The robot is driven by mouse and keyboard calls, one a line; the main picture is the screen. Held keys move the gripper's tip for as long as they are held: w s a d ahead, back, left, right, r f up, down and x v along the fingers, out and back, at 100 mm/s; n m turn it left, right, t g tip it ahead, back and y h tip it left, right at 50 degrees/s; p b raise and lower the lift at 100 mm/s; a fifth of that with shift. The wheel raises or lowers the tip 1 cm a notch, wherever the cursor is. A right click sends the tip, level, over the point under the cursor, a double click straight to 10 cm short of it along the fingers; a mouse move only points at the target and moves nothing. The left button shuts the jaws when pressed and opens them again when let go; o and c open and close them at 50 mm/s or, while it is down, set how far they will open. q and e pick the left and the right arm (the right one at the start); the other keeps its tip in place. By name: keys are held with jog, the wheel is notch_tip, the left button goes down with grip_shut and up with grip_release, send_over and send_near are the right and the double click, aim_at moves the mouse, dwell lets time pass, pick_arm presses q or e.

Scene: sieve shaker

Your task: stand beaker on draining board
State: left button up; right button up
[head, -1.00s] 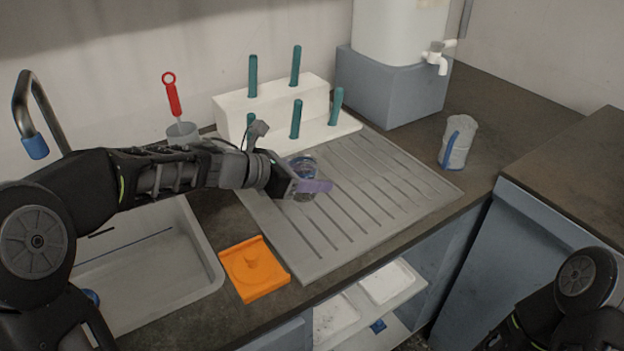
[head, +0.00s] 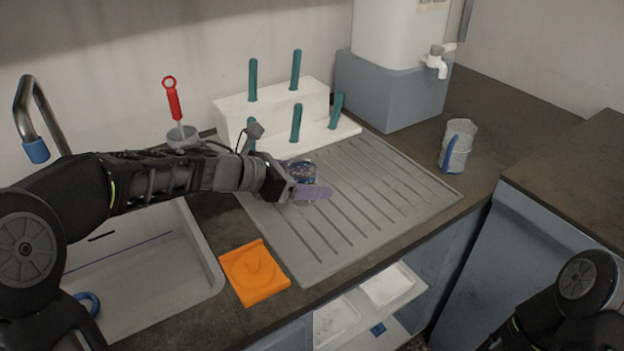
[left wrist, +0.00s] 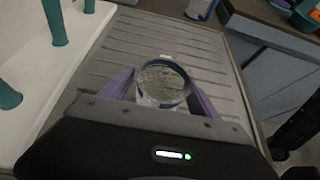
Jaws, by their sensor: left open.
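The clear glass beaker (head: 303,172) stands on the grey draining board (head: 385,215), near the board's left side. In the left wrist view the beaker (left wrist: 163,82) shows its round rim from above and stands between my left gripper's purple fingers. My left gripper (head: 303,191) is open around the beaker, with one finger on either side; the wrist view also shows the fingers (left wrist: 163,95). Whether a finger touches the glass I cannot tell. My right gripper is out of view; only part of my right arm shows at the lower right.
A white rack with teal pegs (head: 270,105) stands behind the board. A sink (head: 150,265) and an orange square piece (head: 254,272) lie to the left. A jug with a blue handle (head: 458,146) stands to the right. The board's middle and right are clear.

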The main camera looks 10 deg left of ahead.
pick_arm(q)
jog(key=p+v, duration=0.2)
jog(key=v, duration=0.8)
jog(key=shift+s+a+r, duration=0.2)
jog(key=shift+s+a, duration=0.05)
jog(key=shift+s, duration=0.1)
